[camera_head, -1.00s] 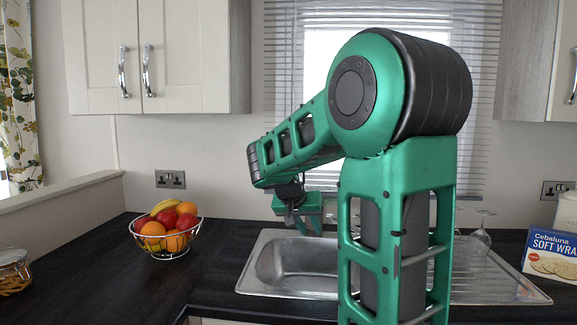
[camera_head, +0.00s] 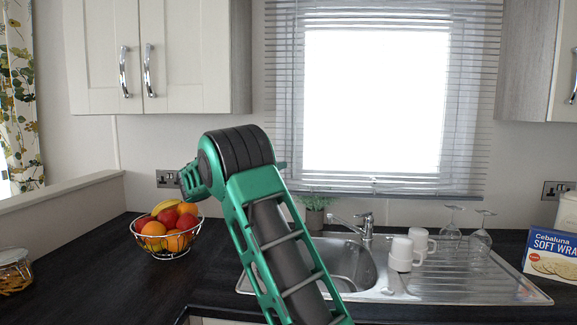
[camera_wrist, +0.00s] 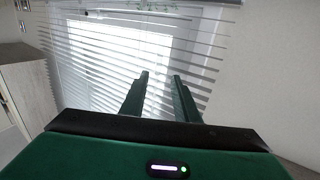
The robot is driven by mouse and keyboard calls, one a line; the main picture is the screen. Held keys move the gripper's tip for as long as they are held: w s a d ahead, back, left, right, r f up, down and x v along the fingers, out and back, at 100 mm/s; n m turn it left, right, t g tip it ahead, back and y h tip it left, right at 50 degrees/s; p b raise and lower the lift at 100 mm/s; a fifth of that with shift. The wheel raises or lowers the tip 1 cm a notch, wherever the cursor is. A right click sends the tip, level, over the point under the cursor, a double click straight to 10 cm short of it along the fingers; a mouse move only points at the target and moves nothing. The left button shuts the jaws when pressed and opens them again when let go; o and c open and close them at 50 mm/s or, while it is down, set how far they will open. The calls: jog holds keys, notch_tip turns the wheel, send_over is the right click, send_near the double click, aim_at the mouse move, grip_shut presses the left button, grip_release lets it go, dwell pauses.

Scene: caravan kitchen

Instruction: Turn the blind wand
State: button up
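The window blind (camera_head: 465,110) hangs over the bright window in the head view, with its slats level and parted. I cannot make out the wand for certain in either view. The blind also fills the middle of the wrist view (camera_wrist: 75,55), which looks upside down. My gripper (camera_wrist: 161,77) is open in the wrist view, its two fingers apart and pointing towards the slats near one side edge of the blind. I see nothing held between the fingers.
Wall cupboards (camera_head: 160,55) flank the window. Below are a sink (camera_head: 350,265) with a tap (camera_head: 366,222), white mugs (camera_head: 403,252), upturned glasses (camera_head: 480,243) and a potted plant (camera_head: 315,215). A fruit bowl (camera_head: 168,245) stands at left, a food box (camera_head: 552,255) at right.

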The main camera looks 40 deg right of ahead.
jog(key=d, duration=0.3)
jog(key=w+d, duration=0.1)
jog(key=d, duration=0.5)
jog(key=shift+w, duration=0.3)
grip_shut()
jog(key=shift+d, duration=0.1)
